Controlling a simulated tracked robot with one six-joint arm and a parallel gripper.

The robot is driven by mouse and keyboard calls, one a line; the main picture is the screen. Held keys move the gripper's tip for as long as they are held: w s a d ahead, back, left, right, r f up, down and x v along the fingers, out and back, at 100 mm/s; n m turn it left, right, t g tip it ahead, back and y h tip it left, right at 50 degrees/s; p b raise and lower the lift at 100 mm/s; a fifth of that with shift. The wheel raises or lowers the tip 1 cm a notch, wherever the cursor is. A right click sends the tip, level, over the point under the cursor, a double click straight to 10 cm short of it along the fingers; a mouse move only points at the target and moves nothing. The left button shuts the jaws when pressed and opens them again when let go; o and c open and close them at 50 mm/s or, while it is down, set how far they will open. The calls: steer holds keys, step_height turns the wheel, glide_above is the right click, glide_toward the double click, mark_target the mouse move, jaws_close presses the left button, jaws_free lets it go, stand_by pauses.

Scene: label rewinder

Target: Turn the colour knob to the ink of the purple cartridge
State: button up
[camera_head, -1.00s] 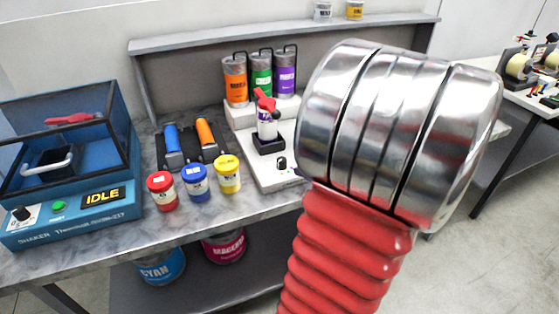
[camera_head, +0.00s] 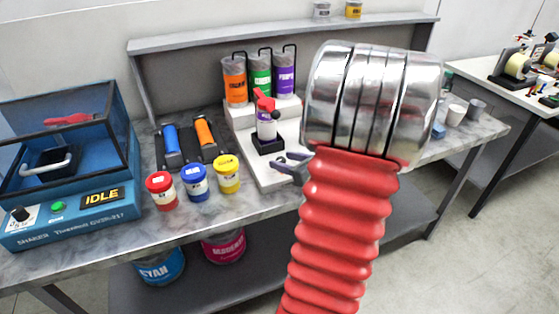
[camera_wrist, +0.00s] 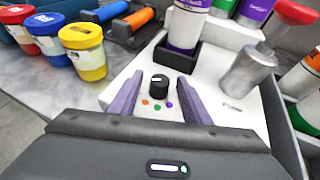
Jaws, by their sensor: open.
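The black colour knob (camera_wrist: 159,84) stands on the front of the white dispenser base (camera_wrist: 232,103), with a pale mark on its top. Orange, green and purple dots (camera_wrist: 169,104) lie on its near side; which one the mark points to I cannot tell. My gripper (camera_wrist: 160,92) is open, its two purple-grey fingers on either side of the knob, apart from it. The purple cartridge (camera_head: 284,75) stands rightmost behind, beside the green (camera_head: 260,76) and orange (camera_head: 234,80) ones.
Red (camera_head: 161,190), blue (camera_head: 195,182) and yellow (camera_head: 227,174) jars stand to the left. A blue shaker (camera_head: 75,180) reading IDLE is farther left. Cups (camera_head: 456,114) stand at the right.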

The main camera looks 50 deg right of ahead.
steer(key=shift+x, duration=1.35)
